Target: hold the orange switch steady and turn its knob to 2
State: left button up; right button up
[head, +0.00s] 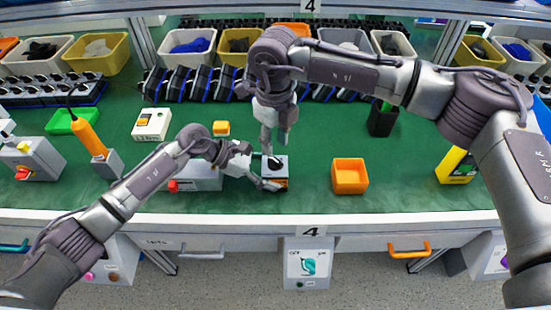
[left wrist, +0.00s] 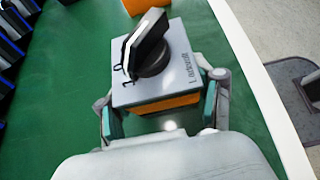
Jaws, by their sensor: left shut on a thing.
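The orange switch (head: 281,183) stands on the green table, with a grey top plate and a black knob. In the left wrist view the switch (left wrist: 165,106) shows its orange lower body, and the black knob (left wrist: 148,50) carries a pale stripe on its raised handle. My left gripper (head: 268,173) is shut on the switch's body, with one finger on each side. My right gripper (head: 276,150) points down above the knob. The left wrist view shows no finger on the knob. How far its fingers are apart is unclear.
An empty orange bin (head: 350,177) stands to the right of the switch. A grey box with a red knob (head: 173,186) lies behind my left arm. A small yellow block (head: 221,128) sits further back. The table's front edge (head: 400,214) is close by.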

aim_at(275, 159)
jog(key=shift+f, duration=2.4)
grip_shut()
